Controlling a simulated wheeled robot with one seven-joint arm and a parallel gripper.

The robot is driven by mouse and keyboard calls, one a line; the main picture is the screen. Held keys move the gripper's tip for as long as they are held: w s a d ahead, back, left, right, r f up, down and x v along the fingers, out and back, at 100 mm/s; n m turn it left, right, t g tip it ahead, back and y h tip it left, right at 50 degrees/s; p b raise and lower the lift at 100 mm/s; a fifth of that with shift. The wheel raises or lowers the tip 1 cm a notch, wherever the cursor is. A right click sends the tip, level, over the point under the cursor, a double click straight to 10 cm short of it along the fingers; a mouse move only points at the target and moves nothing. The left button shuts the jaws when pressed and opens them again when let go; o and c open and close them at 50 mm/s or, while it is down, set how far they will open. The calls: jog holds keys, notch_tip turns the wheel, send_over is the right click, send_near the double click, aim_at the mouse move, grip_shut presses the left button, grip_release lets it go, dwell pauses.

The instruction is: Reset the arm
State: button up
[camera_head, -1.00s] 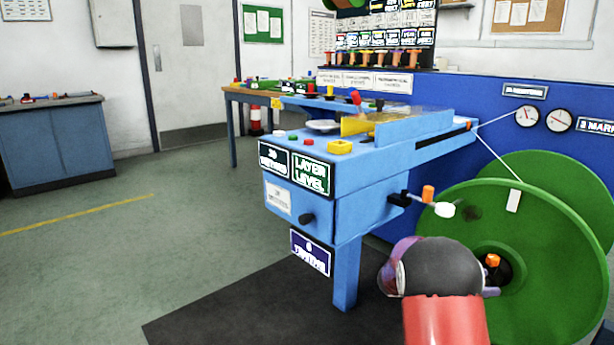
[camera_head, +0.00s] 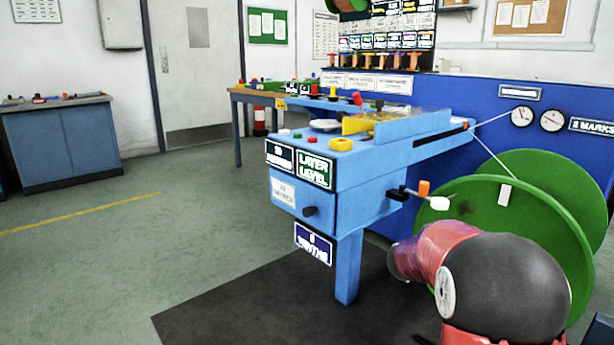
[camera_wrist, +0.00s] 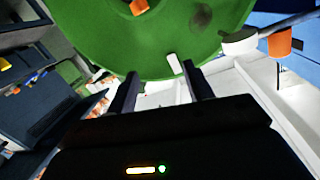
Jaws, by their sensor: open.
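My gripper (camera_wrist: 163,90) shows in the wrist view with its two dark fingers apart and nothing between them. Beyond the fingers is the large green reel (camera_wrist: 130,45), with a white tab on its rim. In the head view my red and black arm is at the lower right, in front of the green reel (camera_head: 540,225) and hiding its lower part. My fingers cannot be made out there. The blue machine (camera_head: 360,180) stands left of the reel, with a crank (camera_head: 425,195) that has an orange knob and a white end.
A blue panel with two round gauges (camera_head: 537,119) stands behind the reel. A wooden bench (camera_head: 237,110) is at the back, and a blue cabinet (camera_head: 60,145) is at the far left. The floor at the left (camera_head: 150,240) is clear. A dark mat (camera_head: 240,310) lies under the machine.

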jog(key=s+a+r+n+t+y, duration=0.3)
jog(key=a+r+n+t+y, duration=0.3)
jog(key=a+y, duration=0.45)
jog(key=s+a+n+g+y, duration=0.2)
jog(key=s+a+n+y, duration=0.15)
jog(key=s+a, duration=0.45)
jog(key=s+a+f+n+g, duration=0.1)
jog(key=s+f+n+g, duration=0.1)
jog(key=s, duration=1)
jog(key=s+a+f+n+g+p, duration=0.1)
jog(key=s+f+g, duration=0.4)
jog(key=s, duration=0.7)
jog(key=shift+a+f+n, duration=0.2)
jog(key=shift+f+n, duration=0.35)
jog(key=shift+n, duration=0.3)
